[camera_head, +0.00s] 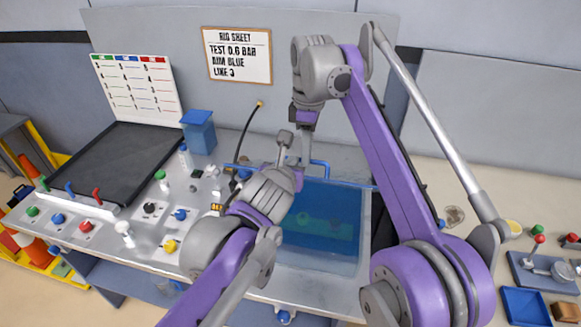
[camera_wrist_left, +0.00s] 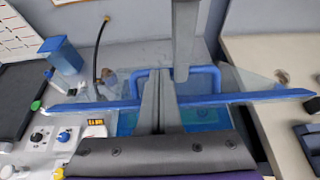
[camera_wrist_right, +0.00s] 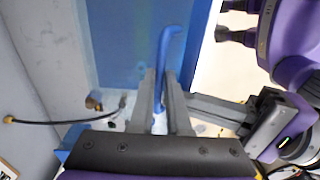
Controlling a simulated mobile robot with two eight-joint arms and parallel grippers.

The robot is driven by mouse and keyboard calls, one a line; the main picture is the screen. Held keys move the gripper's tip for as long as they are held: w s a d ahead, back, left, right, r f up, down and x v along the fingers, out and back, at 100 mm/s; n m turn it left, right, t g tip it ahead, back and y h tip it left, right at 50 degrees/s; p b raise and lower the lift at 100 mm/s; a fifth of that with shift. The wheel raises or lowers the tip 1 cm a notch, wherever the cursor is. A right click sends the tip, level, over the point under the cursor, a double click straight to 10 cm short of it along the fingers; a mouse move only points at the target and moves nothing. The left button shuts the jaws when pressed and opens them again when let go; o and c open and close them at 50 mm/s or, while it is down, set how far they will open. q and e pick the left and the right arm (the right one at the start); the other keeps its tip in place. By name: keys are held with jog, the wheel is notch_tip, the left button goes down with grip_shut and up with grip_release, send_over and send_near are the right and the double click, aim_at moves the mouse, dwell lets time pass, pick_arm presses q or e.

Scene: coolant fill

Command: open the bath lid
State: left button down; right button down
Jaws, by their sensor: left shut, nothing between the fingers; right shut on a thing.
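The bath (camera_head: 318,245) is a clear tank of blue liquid in the middle of the bench. Its lid is a clear panel with a blue edge bar (camera_wrist_left: 255,97) and a blue handle (camera_wrist_left: 211,72). The bar stands at the far side, above the tank, so the lid looks raised; its exact tilt is hard to tell. My right gripper (camera_wrist_right: 161,95) is shut on the handle, coming from above (camera_head: 306,150). My left gripper (camera_wrist_left: 163,75) is shut and empty, in front of the handle and close to my right fingers; it also shows in the head view (camera_head: 284,142).
A blue container (camera_head: 198,133), a black cable (camera_head: 248,128) and a bench panel with coloured knobs (camera_head: 150,208) lie left of the bath. A dark tray (camera_head: 112,165) is farther left. A side table at right holds a blue tray (camera_head: 526,306).

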jog(key=c, duration=1.3)
grip_release()
jog(key=shift+w+d+f, duration=0.15)
jog(key=shift+w+f, duration=0.05)
jog(key=shift+w, duration=0.05)
pick_arm(q)
jog(key=shift+w+f, duration=0.15)
jog(key=shift+w, duration=0.05)
pick_arm(e)
jog(key=o, duration=0.4)
jog(key=shift+w, duration=0.15)
jog(key=shift+r, duration=0.1)
